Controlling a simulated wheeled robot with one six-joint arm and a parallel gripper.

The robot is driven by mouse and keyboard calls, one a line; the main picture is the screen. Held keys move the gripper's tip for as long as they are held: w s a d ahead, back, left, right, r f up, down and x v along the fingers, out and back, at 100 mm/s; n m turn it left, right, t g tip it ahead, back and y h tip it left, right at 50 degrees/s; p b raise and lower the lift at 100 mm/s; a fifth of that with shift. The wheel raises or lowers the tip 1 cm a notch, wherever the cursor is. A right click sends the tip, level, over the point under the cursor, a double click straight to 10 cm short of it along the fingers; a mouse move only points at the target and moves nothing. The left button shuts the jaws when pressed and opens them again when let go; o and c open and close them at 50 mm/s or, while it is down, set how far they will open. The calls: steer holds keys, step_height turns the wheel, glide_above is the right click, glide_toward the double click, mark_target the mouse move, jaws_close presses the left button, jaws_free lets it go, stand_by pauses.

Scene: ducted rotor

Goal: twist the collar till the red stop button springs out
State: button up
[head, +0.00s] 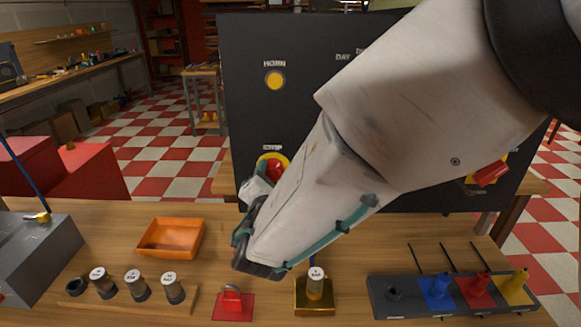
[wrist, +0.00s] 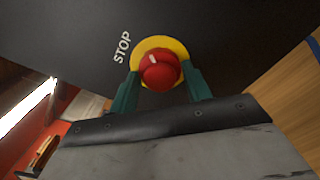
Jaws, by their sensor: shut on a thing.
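The red stop button (wrist: 160,71) sits on a yellow disc (wrist: 178,43) on the dark panel, under the word STOP, which looks tilted in the wrist view. A pale mark shows on the red collar's upper part. My gripper (wrist: 160,82) has its two green fingers on either side of the red collar, shut on it. In the head view the red button (head: 273,168) and its yellow disc (head: 264,160) are partly hidden behind my arm. I cannot tell how far the button stands out from the collar.
The dark panel (head: 240,100) also carries a yellow HORN button (head: 274,80) and a red handle (head: 490,173) at right. On the wooden bench stand an orange tray (head: 171,238), several labelled cylinders, a red padlock (head: 232,299) and a rack of coloured pieces (head: 440,293). My arm hides the panel's middle.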

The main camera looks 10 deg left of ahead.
steer(key=o, duration=1)
steer(key=v, duration=0.7)
steer(key=shift+s, duration=0.4)
